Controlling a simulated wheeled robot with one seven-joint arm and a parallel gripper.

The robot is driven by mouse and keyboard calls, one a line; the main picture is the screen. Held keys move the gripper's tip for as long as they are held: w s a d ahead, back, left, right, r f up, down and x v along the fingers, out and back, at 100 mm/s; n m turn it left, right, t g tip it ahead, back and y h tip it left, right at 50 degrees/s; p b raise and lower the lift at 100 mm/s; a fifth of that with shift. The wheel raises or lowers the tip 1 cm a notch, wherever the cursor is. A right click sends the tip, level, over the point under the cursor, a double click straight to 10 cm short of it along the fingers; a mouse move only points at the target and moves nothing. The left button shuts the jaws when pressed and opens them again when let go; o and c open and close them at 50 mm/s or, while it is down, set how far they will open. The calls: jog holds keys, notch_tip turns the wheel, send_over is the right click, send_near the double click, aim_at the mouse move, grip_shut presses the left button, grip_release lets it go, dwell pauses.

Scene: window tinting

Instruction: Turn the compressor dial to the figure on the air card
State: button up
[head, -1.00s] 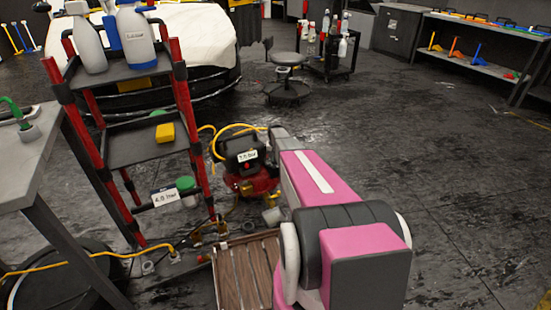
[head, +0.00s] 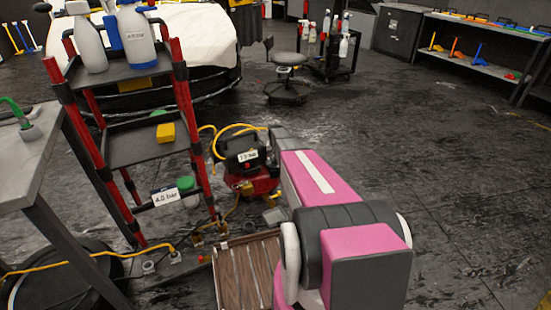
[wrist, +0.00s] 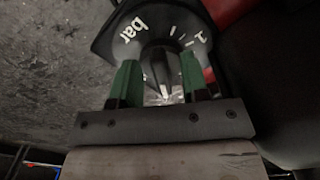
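In the wrist view a black compressor dial (wrist: 161,66) fills the upper middle. Its face has white marks, the word "bar" at left and a "2" at right; a pale pointer shows low on the knob. My gripper (wrist: 160,72) has its two green fingers on either side of the knob; a narrow gap seems to remain, and contact is not clear. In the head view the red and black compressor (head: 254,178) stands on the floor beyond my arm, which hides my gripper.
A red-framed cart (head: 150,145) stands left of the compressor, with another white card (head: 166,198) seeming to read "4.0 bar". A yellow hose (head: 75,264) runs over the floor. A slatted wooden crate (head: 243,275) lies beside my arm. The floor at right is clear.

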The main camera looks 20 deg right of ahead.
jog(key=shift+r, duration=0.1)
notch_tip(320, 180, up, 11)
jog(key=shift+f, duration=0.2)
jog(key=shift+w+a, duration=0.1)
jog(key=shift+a, duration=0.05)
dwell(0.4)
